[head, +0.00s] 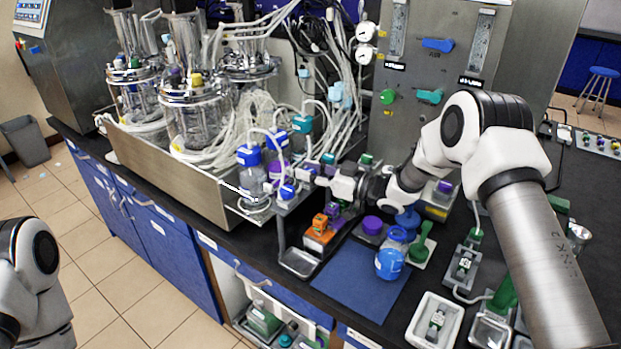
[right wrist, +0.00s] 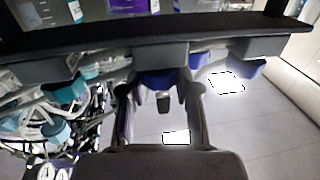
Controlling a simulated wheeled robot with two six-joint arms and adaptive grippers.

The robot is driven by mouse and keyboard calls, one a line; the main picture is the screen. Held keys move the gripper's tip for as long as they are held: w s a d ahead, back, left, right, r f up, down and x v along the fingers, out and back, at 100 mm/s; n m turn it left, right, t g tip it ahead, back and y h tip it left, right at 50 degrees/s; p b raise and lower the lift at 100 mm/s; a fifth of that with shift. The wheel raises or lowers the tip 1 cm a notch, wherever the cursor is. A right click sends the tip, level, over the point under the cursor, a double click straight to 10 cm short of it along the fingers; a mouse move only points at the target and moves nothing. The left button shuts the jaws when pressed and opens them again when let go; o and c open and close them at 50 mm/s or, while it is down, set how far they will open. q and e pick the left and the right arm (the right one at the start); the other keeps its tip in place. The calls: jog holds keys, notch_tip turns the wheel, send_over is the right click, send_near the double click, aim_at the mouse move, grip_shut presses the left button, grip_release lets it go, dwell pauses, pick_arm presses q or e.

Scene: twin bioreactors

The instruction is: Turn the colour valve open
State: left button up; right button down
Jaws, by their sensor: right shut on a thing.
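My right gripper (head: 318,178) reaches in from the right to the valve bracket at the front right corner of the steel tray. It is shut on a blue knob, which shows between the two fingers (right wrist: 160,100) in the right wrist view (right wrist: 163,78). In the head view the gripper hides most of the spot it grips. A round blue cap (head: 287,191) and purple parts (head: 276,170) sit just left of the fingertips. I cannot tell how far the knob is turned. My left arm shows at the lower left, but its gripper is out of the picture.
The steel tray (head: 170,185) holds glass vessels (head: 195,115) and many loose tubes. Blue-capped bottles (head: 250,172) stand near the gripper. A small metal dish (head: 300,262), an orange block (head: 318,236) and a blue bottle (head: 389,264) are below it. The blue mat (head: 355,285) is mostly clear.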

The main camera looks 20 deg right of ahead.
jog(key=shift+f+n+g+y+b, duration=0.2)
jog(key=shift+n+g+y+b, duration=0.45)
jog(key=shift+n+g+y, duration=0.85)
jog(key=shift+g, duration=0.4)
jog(key=c, duration=1.1)
grip_release()
jog(key=o, duration=0.3)
jog(key=shift+a, duration=0.1)
jog(key=shift+w+a, duration=0.1)
jog(key=shift+w, duration=0.1)
